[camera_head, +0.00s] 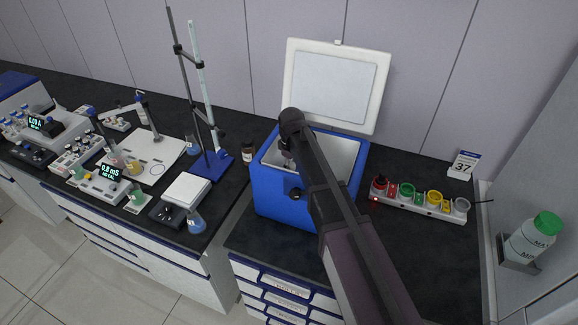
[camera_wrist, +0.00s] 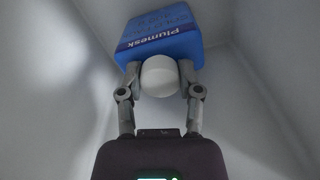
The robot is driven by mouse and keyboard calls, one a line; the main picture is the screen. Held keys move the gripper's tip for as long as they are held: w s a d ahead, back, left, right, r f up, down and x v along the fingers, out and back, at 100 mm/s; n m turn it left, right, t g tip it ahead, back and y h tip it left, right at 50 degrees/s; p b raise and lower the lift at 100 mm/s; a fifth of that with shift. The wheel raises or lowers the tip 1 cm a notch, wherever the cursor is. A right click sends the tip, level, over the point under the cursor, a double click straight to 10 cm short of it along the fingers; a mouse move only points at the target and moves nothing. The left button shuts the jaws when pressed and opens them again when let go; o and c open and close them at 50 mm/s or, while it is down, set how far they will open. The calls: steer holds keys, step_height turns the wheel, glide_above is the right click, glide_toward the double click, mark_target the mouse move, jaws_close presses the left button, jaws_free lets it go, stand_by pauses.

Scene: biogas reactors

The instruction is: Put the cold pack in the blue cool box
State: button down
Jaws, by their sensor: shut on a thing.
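The blue cool box (camera_head: 270,192) stands on the dark bench with its white lid (camera_head: 335,85) raised at the back. My gripper (camera_head: 287,158) reaches down through its open top; my arm hides part of the opening. In the wrist view my gripper (camera_wrist: 160,84) is shut on the cold pack (camera_wrist: 162,32), a blue block with a dark label strip reading "Plumesk" and a rounded white cap between the fingers. Pale inner walls surround the pack. I cannot tell if it touches the floor of the box. The pack is hidden in the head view.
A dark bottle (camera_head: 248,151) and a blue-based stand (camera_head: 211,163) are to the left. The bench in front of the rack is clear.

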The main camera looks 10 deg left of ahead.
steer(key=shift+f, duration=0.15)
steer(key=shift+c, duration=1.4)
jaws_free()
steer(key=shift+r, duration=0.25)
step_height(320, 180, up, 12)
steer(key=p, duration=1.2)
steer(key=shift+f, duration=0.1)
steer(key=s+d+m, duration=0.4)
steer(key=s+d, duration=0.1)
steer(key=d, duration=0.6)
steer(key=s+d+m, duration=0.5)
steer(key=d, duration=0.7)
steer(key=s+d+m, duration=0.4)
steer(key=s+d, duration=0.1)
steer(key=d, duration=0.6)
steer(key=shift+s+d, duration=0.2)
steer(key=shift+s, duration=0.05)
